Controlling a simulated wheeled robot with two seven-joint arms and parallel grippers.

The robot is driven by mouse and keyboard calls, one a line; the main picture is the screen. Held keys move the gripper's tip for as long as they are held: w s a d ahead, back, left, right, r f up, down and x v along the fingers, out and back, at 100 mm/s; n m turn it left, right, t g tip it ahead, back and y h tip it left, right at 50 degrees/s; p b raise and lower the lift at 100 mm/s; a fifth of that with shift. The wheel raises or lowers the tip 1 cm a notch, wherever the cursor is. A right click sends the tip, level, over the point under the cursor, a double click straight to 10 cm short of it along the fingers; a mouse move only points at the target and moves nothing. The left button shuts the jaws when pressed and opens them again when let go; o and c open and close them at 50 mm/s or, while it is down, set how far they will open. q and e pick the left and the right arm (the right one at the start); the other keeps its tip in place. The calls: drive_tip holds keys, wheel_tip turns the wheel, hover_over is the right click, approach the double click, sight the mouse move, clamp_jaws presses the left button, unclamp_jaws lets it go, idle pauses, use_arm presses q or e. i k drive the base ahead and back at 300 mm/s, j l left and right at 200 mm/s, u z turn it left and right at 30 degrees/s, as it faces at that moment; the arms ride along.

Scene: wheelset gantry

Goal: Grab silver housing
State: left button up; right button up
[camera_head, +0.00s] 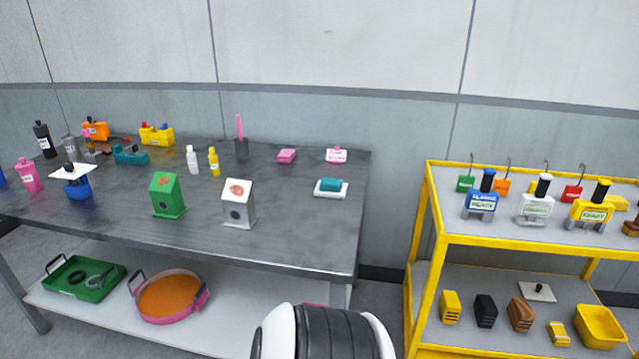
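A silver-white housing (239,204) with a slanted top stands upright on the dark metal table (300,220), near its front edge. It has a reddish-brown mark on its top face and a dark round hole in its front. A green housing (167,196) of similar shape stands to its left, apart from it, also with a reddish mark. Neither gripper shows in the head view. Only a white and black part of my own body shows at the bottom centre.
Small bottles (193,160) stand behind the housings. A teal block on a white dish (331,188) lies to the right. The lower shelf holds a green tray (84,277) and a pink-rimmed pan (168,297). A yellow-framed rack (418,275) stands at the right.

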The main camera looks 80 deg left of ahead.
sight(238, 200)
drive_tip(key=u, duration=3.25)
drive_tip(key=i+u, duration=0.15)
